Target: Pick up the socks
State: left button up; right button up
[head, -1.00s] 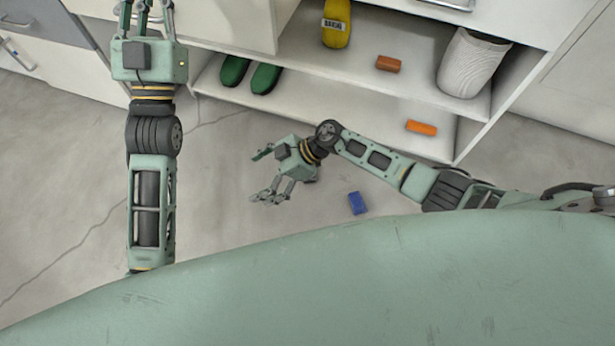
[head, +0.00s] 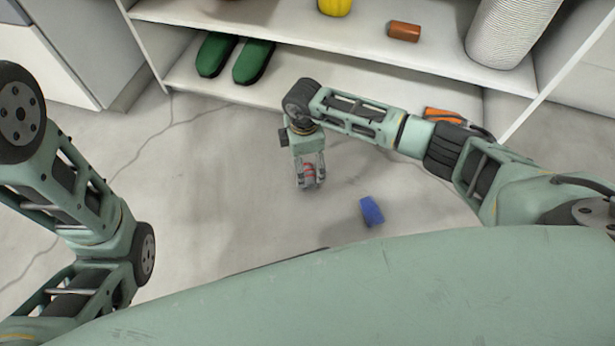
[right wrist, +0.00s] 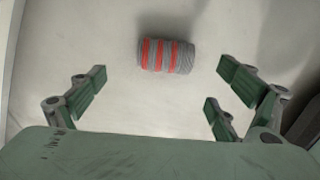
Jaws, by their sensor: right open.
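The socks are a grey roll with red stripes. They lie on the pale floor in the right wrist view (right wrist: 167,56), ahead of the fingers and apart from them. In the head view only a bit of the red of the socks (head: 308,170) shows between the fingers; the rest is hidden. My right gripper (head: 310,183) points down over the socks, open and empty. Its spread green-padded fingers also show in the right wrist view. My left arm shows at the left of the head view, but its gripper is out of frame.
A blue object (head: 371,211) lies on the floor right of my right gripper. The white shelving holds green shoes (head: 253,60), an orange-brown block (head: 404,31), a yellow item (head: 334,7) and a white ribbed bin (head: 510,30). An orange item (head: 445,115) is partly behind my right arm. The floor left of the gripper is clear.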

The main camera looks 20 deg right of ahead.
aim_at(308, 172)
jog(key=shift+f, duration=0.5)
jog(key=f+b, duration=0.2)
jog(key=b, duration=0.1)
jog(key=d+f+b, duration=0.1)
jog(key=f, duration=0.1)
jog(key=shift+s, duration=0.35)
jog(key=shift+a+f+b, duration=0.1)
jog(key=shift+f+b, duration=0.45)
jog(key=shift+b, duration=0.2)
jog(key=shift+r, duration=0.1)
jog(key=shift+c, duration=0.2)
jog(key=c, duration=1.2)
